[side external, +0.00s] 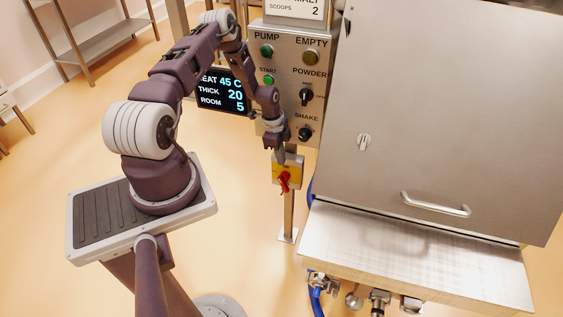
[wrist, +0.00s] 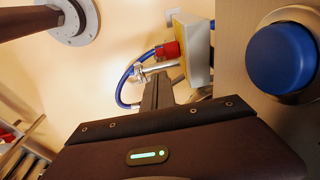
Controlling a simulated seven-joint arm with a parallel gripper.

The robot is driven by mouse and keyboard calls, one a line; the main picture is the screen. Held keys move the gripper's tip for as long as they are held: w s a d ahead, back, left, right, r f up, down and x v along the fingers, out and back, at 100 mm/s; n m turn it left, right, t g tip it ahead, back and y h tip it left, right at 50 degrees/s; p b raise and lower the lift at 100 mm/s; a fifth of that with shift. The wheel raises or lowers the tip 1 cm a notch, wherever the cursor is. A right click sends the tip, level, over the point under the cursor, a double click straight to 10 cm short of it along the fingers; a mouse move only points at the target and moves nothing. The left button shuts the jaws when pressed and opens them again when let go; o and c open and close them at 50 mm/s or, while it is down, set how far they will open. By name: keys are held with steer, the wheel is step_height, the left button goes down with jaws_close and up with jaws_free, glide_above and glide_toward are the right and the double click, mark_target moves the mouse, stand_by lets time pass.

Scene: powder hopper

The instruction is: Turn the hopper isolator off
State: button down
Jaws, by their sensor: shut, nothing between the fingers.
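The isolator is a red rotary handle (side external: 284,181) on a yellow plate (side external: 296,172), on a post below the control panel. The handle looks roughly upright, slightly tilted. In the wrist view the red handle (wrist: 168,50) and yellow-edged box (wrist: 195,48) show past the fingertips. My gripper (side external: 281,157) is shut and empty, pointing down just above the handle and covering part of the plate's top. In the wrist view the shut fingers (wrist: 158,82) reach toward the handle. I cannot tell whether they touch it.
The control panel (side external: 290,84) with buttons and two black knobs is directly above. A large blue button (wrist: 281,58) is close on the right in the wrist view. The steel hopper cabinet (side external: 430,110) stands right. A blue hose (side external: 316,301) runs low. Floor left of the post is free.

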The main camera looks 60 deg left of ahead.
mark_target(280, 177)
steer(key=f, duration=0.7)
steer(key=shift+w+d+f, duration=0.3)
steer(key=shift+w+d, duration=0.1)
steer(key=shift+s+a, duration=0.6)
steer(key=shift+a, duration=0.05)
steer(key=shift+s+a+f, duration=1.5)
steer(key=shift+f, duration=0.05)
stand_by(0.8)
